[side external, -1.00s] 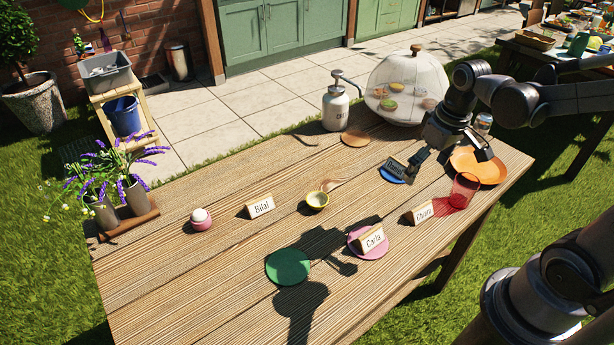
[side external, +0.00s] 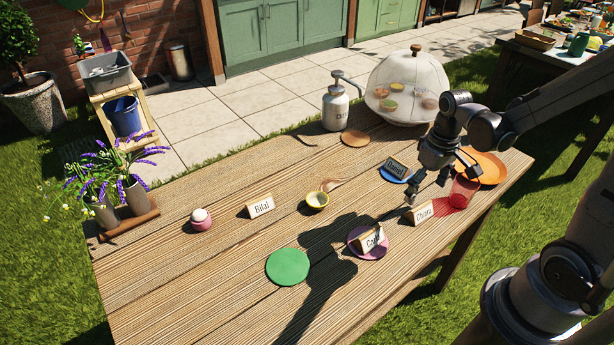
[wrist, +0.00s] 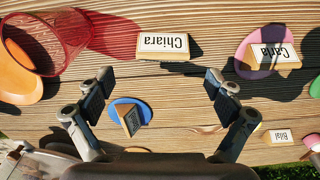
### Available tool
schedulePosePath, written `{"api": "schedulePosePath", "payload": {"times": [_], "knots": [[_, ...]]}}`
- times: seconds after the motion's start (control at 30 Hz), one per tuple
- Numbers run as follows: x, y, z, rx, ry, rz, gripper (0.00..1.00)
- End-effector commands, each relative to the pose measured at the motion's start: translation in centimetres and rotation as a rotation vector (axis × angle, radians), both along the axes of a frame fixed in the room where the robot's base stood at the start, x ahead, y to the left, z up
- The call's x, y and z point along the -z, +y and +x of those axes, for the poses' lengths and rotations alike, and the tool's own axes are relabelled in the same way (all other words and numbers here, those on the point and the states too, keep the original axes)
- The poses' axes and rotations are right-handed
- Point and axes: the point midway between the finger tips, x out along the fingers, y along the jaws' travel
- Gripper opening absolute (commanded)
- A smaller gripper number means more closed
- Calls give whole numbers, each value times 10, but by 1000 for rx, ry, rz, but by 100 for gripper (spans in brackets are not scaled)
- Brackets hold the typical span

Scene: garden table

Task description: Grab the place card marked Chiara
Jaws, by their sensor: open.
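The place card marked Chiara (side external: 418,214) stands on the wooden table, left of the red cup. In the wrist view the Chiara card (wrist: 162,44) appears upside down, ahead of the fingers and roughly centred between them. My gripper (side external: 429,190) is open and empty, above the table and just behind the card. In the wrist view its two fingers (wrist: 156,82) are spread wide. Other cards are Carla (side external: 371,239) on a pink disc, Bilal (side external: 261,206), and a dark card (side external: 396,168) on a blue disc.
A red translucent cup (side external: 464,191) stands close right of the Chiara card, by an orange plate (side external: 488,167). The front left is clear.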

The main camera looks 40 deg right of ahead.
Motion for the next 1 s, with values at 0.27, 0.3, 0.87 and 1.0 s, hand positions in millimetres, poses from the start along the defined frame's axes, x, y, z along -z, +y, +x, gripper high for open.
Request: {"api": "schedulePosePath", "payload": {"times": [0.27,0.3,0.87,1.0], "knots": [[21,2,2,-1,0,0,92],[26,3,2,0,0,0,92],[52,4,1,0,0,0,92],[52,4,1,0,0,0,69]]}}
